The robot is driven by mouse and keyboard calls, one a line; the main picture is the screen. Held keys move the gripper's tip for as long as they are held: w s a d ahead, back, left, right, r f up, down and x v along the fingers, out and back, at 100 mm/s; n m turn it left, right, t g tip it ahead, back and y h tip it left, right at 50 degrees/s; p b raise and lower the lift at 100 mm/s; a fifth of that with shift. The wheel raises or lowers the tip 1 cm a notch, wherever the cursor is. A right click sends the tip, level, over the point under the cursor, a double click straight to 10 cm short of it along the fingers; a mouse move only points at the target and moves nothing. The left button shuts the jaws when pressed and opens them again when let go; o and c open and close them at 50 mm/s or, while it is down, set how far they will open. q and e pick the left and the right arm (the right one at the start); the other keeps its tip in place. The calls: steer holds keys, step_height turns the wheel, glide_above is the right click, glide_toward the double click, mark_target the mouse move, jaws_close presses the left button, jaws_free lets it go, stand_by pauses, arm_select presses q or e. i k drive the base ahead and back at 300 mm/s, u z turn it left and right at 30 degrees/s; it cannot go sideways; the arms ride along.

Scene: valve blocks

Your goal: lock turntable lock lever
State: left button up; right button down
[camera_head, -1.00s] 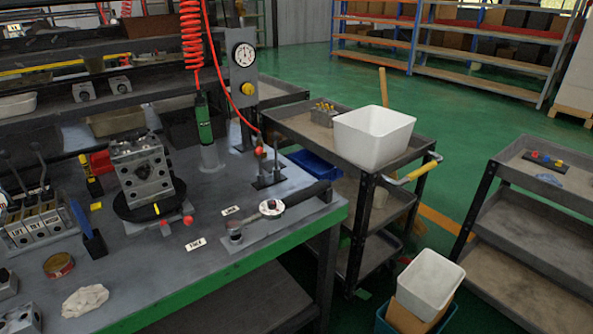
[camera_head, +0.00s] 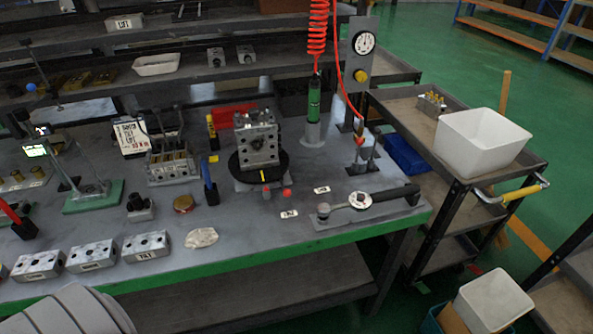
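The black round turntable (camera_head: 284,165) sits on the grey workbench. A metal valve block (camera_head: 257,138) stands upright on it, and a yellow mark shows on the turntable's front edge. Two small red knobs show at the turntable's front: one red knob (camera_head: 287,192) at front right and another red knob (camera_head: 267,190) just left of it. I cannot tell for certain which belongs to the lock lever. Two white label tags lie in front, one tag (camera_head: 289,214) nearer and one tag (camera_head: 322,190) to the right; their text is too small to read. Neither gripper is in view.
A torque wrench (camera_head: 360,200) lies in a holder at the bench's right front. A green tool (camera_head: 314,100) hangs on a red coil behind the turntable. Several valve blocks (camera_head: 90,255) line the front left, near a crumpled cloth (camera_head: 201,238). A cart (camera_head: 455,165) stands right.

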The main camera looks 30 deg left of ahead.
mark_target(287, 193)
steer(key=k, duration=1.35)
steer(key=z, duration=0.65)
steer(key=i, duration=1.15)
steer(key=u, duration=0.5)
steer(key=i, duration=0.4)
steer(key=u, duration=0.45)
